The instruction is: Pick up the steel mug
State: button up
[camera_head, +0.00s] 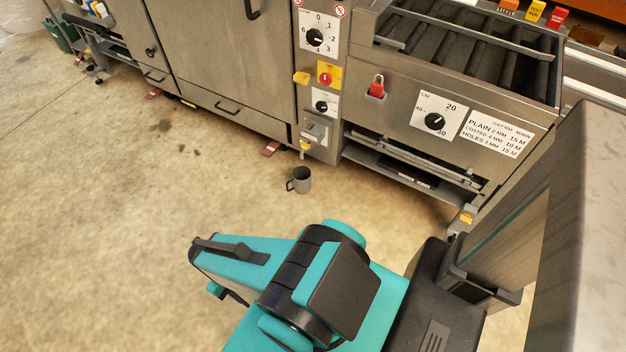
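The steel mug (303,183) stands upright on the concrete floor, just in front of the machine's control column. It is grey, with its handle on the left and its open top facing up. Nothing touches it. My teal and black arm fills the lower middle of the view, nearer to the camera than the mug. My gripper's fingers cannot be made out; the arm's far end is at the lower left, and anything beneath it is hidden.
A long steel machine (225,60) with doors, dials and a red padlock (376,87) runs behind the mug. A low open bay (400,165) with rails lies right of it. Red feet (271,148) stick out along its base. The floor (120,220) to the left is clear.

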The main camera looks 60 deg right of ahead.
aim_at(301, 179)
jog(key=u, duration=0.7)
jog(key=k, duration=0.15)
jog(key=z, duration=2.55)
jog(key=k, duration=0.9)
jog(key=u, duration=0.2)
jog(key=i, duration=0.8)
jog(key=z, duration=0.05)
